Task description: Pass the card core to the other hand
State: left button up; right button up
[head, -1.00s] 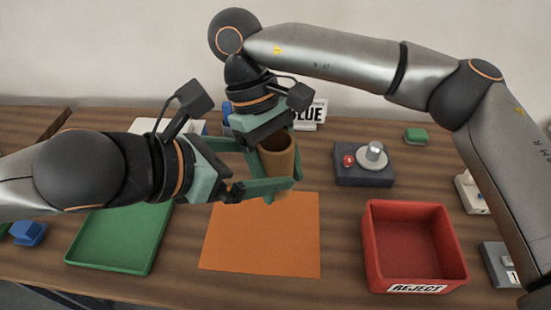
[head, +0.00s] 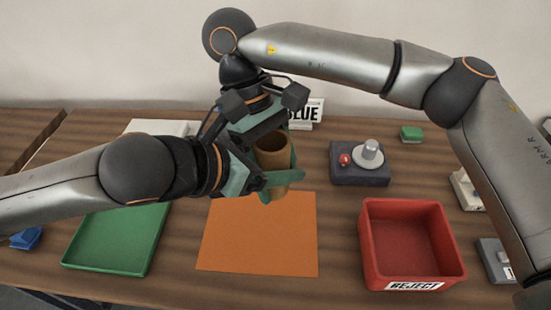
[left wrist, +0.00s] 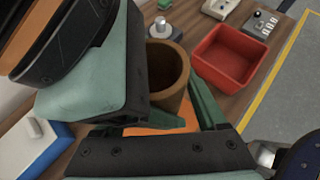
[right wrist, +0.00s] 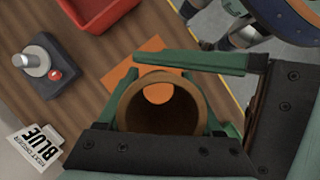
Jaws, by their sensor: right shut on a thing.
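The card core (head: 273,152), a brown open-ended tube, is held upright above the orange mat (head: 258,240). My right gripper (head: 262,140) is shut on it, and in the right wrist view its green fingers flank the core (right wrist: 163,100). My left gripper (head: 268,175) is at the core from the left, with one finger passing across its near side. In the left wrist view the core (left wrist: 168,72) stands beside that finger, while my right gripper hides much of the other side. The left jaws look open around the core; contact is hard to judge.
A green tray (head: 113,262) lies at the left and a red REJECT bin (head: 415,285) at the right. A dark box with a knob and red button (head: 358,177) and a BLUE sign (head: 305,113) stand behind. The two grippers are very close together.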

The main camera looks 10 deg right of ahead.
pick_arm(q)
jog(key=shift+s+d, duration=0.1)
jog(key=shift+s, duration=0.05)
jog(key=c, duration=0.9)
pick_arm(e)
jog(key=o, duration=1.4)
jog(key=shift+a, duration=0.1)
pick_arm(q)
jog(key=shift+r, duration=0.1)
pick_arm(e)
jog(key=v, duration=1.2)
jog(key=shift+r, duration=0.15)
